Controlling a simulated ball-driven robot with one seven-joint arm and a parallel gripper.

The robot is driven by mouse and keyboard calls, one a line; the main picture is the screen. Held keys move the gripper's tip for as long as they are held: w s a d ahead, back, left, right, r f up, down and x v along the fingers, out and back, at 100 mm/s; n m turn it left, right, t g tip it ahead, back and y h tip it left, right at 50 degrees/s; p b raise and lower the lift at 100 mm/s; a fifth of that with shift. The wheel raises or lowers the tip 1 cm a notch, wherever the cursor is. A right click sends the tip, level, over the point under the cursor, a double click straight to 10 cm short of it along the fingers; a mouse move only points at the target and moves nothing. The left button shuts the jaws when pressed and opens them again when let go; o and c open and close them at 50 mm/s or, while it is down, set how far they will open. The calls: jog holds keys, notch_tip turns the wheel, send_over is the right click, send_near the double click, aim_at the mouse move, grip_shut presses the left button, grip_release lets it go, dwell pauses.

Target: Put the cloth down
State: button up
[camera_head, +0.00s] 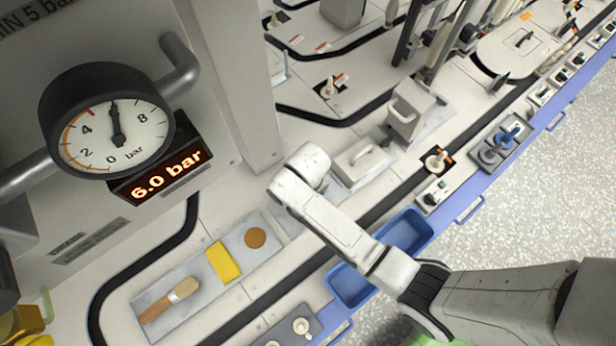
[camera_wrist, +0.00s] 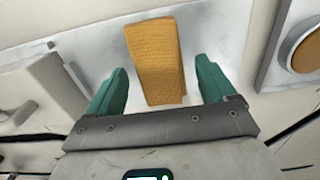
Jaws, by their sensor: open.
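In the wrist view the cloth (camera_wrist: 156,65) is a folded, orange-yellow, textured piece. It lies over a pale grey plate (camera_wrist: 213,45), between and beyond my fingertips. My gripper (camera_wrist: 157,85) is open, with one green finger on each side of the cloth and a visible gap to both. I cannot tell how high the fingertips are above the plate. In the head view my arm hides my gripper and this cloth; only part of a bare grey plate (camera_head: 283,217) shows beside the arm.
Left of my arm, a grey tray (camera_head: 203,297) holds a wooden-handled brush (camera_head: 170,299), a flat yellow piece (camera_head: 223,263) and a brown disc (camera_head: 255,238). The disc also shows in the wrist view (camera_wrist: 308,52). A lidded white box (camera_head: 361,161) stands right of my arm. Blue bins (camera_head: 349,287) line the near edge.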

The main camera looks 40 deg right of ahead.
notch_tip(320, 180, up, 12)
jog(key=p, duration=0.5)
jog(key=s+d+r, duration=0.3)
jog(key=s+d, duration=0.1)
jog(key=s, duration=0.4)
jog(key=s+d+r+t, duration=0.1)
jog(key=s+d+r, duration=0.2)
jog(key=s, duration=0.5)
jog(key=shift+s+d+r, duration=0.15)
jog(key=shift+d+r, duration=0.25)
jog(key=shift+r, duration=0.25)
